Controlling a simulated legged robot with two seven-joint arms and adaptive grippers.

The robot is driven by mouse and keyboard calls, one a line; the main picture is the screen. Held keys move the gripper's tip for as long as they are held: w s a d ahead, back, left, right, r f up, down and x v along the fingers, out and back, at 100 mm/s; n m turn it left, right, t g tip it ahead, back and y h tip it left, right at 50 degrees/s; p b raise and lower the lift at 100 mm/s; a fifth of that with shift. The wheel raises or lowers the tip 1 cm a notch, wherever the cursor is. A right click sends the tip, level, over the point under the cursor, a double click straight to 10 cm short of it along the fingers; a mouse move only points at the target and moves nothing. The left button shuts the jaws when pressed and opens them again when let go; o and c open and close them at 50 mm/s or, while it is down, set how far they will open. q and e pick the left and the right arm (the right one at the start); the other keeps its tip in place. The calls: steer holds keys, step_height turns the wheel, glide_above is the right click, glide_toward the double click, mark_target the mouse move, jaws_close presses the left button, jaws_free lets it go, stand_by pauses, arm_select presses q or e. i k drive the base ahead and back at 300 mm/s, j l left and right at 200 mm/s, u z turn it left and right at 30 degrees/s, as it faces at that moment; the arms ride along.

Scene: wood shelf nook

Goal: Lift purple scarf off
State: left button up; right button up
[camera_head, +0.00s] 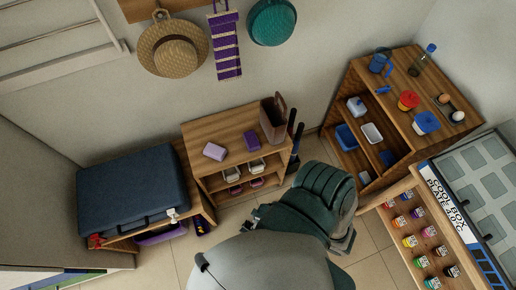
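The purple scarf (227,48) hangs flat against the back wall, high in the view. It is purple with pale cross bands and drops from a wooden rail (165,7). Its top end is close to the picture's upper edge, so how it is held there is hard to tell. A straw hat (174,48) hangs to its left and a teal hat (272,22) to its right. Neither of my grippers shows in this view, and nothing is touching the scarf.
A low wooden shelf (225,135) stands below the scarf, with a dark blue suitcase (133,193) to its left. A taller shelf (393,75) stands at right. A large grey and green shape (300,215), which I cannot identify, fills the bottom centre.

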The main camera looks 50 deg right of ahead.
mark_target(221, 24)
steer(key=z, duration=1.45)
